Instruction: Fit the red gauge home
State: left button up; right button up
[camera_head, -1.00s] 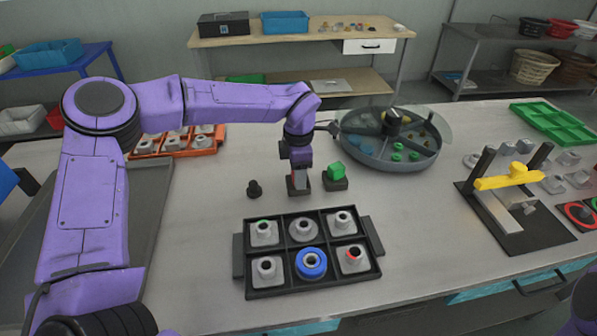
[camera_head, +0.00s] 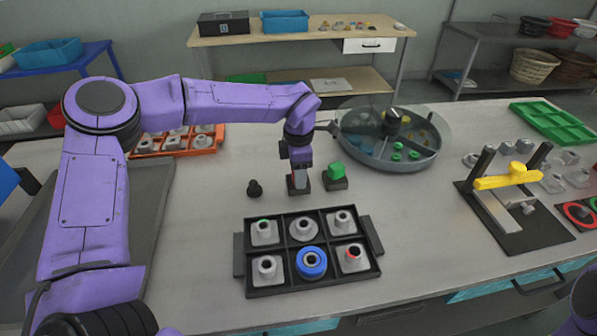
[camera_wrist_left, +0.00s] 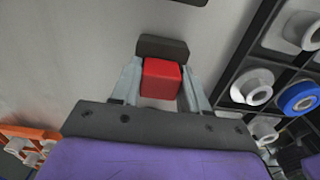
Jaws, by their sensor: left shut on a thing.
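The red gauge (camera_wrist_left: 161,79) shows as a red block between the fingers of my left gripper (camera_wrist_left: 160,88) in the left wrist view. The gripper is shut on it. A dark block (camera_wrist_left: 162,47) lies just beyond the red part; I cannot tell whether it is the gauge's stand. In the head view my left gripper (camera_head: 298,183) points down at the bench behind the black tray, low over a dark block. The tray (camera_head: 249,281) holds several grey flanged parts. Its front right part (camera_head: 352,259) has a red ring at its bore. My right gripper is out of view.
The round tank (camera_head: 385,155) stands behind. A yellow-barred fixture (camera_head: 508,181) is at right. Bench between gripper and tray is clear.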

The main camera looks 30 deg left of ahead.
pick_arm(q)
jog(key=shift+s+f, duration=0.15)
jog(key=shift+f, duration=0.1)
dwell(0.7)
jog(key=o, duration=1.2)
jog(key=shift+f, duration=0.1)
jog(key=shift+c, duration=0.2)
notch_tip(320, 180, up, 11)
jog(key=shift+r+b, duration=0.1)
jog(key=shift+b, duration=0.3)
jog(key=shift+a, duration=0.1)
